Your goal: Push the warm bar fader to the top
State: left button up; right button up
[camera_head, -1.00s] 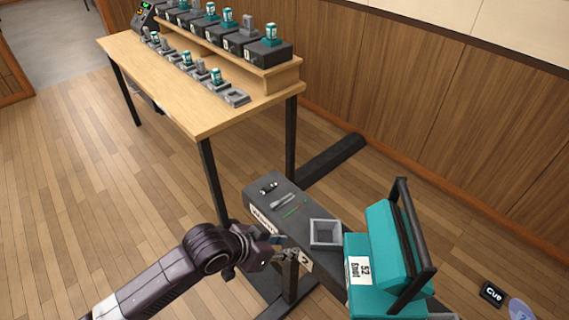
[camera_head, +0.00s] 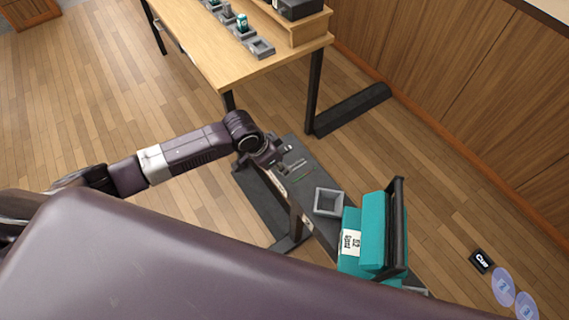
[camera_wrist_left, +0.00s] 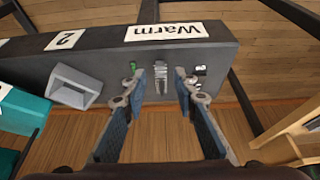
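A long dark grey unit stands low beside the table. Its "Warm" label (camera_wrist_left: 166,31) shows upside down in the left wrist view. Its top (camera_head: 322,172) carries small fittings: a grey ribbed piece (camera_wrist_left: 160,74), a small green piece (camera_wrist_left: 132,67) and a small pale piece (camera_wrist_left: 200,70). I cannot tell which part is the warm bar fader. My left gripper (camera_wrist_left: 161,84) is open, its fingertips either side of the ribbed piece in the picture; contact is unclear. In the head view this gripper (camera_head: 279,158) is over the unit's far end. My right gripper is not in view.
A grey square-rimmed holder (camera_head: 328,201) and a teal block (camera_head: 362,232) with a black handle sit further along the unit. A wooden table (camera_head: 215,55) stands behind. A black "Cue" tag (camera_head: 481,261) is at right. My own arm link fills the foreground.

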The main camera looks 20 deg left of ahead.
pick_arm(q)
jog(key=shift+x, duration=1.5)
jog(key=shift+w, duration=0.1)
grip_shut()
